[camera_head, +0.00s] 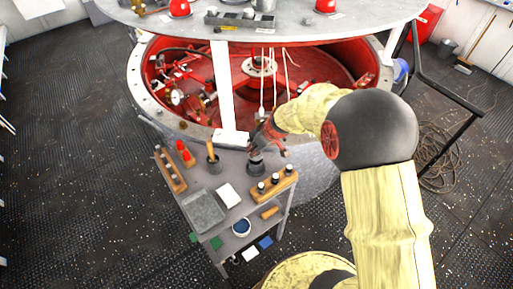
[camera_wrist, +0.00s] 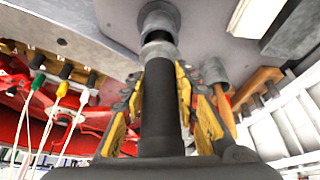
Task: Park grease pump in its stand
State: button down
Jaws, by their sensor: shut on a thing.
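My gripper (camera_wrist: 162,85) is shut on the grease pump (camera_wrist: 160,115), a dark upright cylinder running up the middle of the wrist view. Yellow-edged fingers close on it from both sides. The pump's far end points at a dark round stand (camera_wrist: 158,18) on the grey table top. The end is lined up with the stand and very close; I cannot tell whether it touches or enters.
A red round housing (camera_head: 205,75) with hanging cables stands behind.

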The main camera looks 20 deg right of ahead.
jog(key=shift+f+b, duration=1.7)
jog(key=shift+b, duration=0.2)
jog(key=c, duration=1.3)
grip_release()
jog(key=v, duration=1.2)
